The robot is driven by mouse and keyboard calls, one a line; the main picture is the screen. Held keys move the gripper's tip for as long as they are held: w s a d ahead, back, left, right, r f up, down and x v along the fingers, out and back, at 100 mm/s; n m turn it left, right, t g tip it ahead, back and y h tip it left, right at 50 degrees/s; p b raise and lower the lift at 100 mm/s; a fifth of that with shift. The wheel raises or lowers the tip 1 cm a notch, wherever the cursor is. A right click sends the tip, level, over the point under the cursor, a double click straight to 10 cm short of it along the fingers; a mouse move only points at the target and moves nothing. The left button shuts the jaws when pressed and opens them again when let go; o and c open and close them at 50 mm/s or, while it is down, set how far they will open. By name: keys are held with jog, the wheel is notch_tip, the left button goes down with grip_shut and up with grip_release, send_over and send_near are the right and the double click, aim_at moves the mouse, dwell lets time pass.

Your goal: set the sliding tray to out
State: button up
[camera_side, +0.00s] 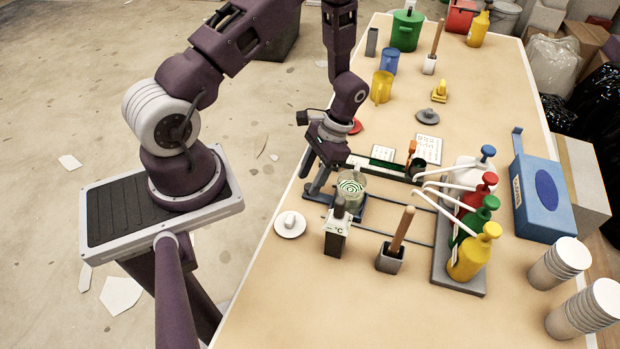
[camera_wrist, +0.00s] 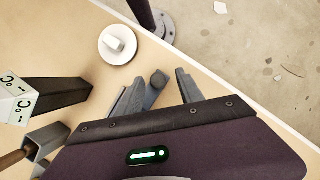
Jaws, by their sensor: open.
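The sliding tray (camera_side: 359,212) is a small blue plate at the near-left end of two dark rails, in the side view. A clear beaker with a green-and-white spiral (camera_side: 351,188) stands on it. My gripper (camera_side: 312,178) is pointed down at the tray's left end, fingers apart. In the wrist view my gripper (camera_wrist: 157,93) is open, and a grey-blue rounded bar (camera_wrist: 157,82), perhaps the tray's handle, shows between the fingers. I cannot tell whether either finger touches it. The palm hides the rest of the tray in that view.
A white lid (camera_side: 290,224), a thermometer block (camera_side: 337,235) and a holder with a wooden handle (camera_side: 390,258) stand close by at the front. Pump bottles (camera_side: 470,258) line the rails' right end. The table's left edge is just beside my gripper.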

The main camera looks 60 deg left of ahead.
jog(key=w+d+r+t, duration=0.1)
jog(key=d+r+t, duration=0.2)
jog(key=r, duration=1)
jog(key=d+r+t, duration=0.2)
jog(key=r, duration=1.1)
jog(key=s+d+r+t, duration=0.5)
jog(key=s+r, duration=0.4)
jog(key=s, duration=0.3)
jog(key=shift+d+r, duration=0.15)
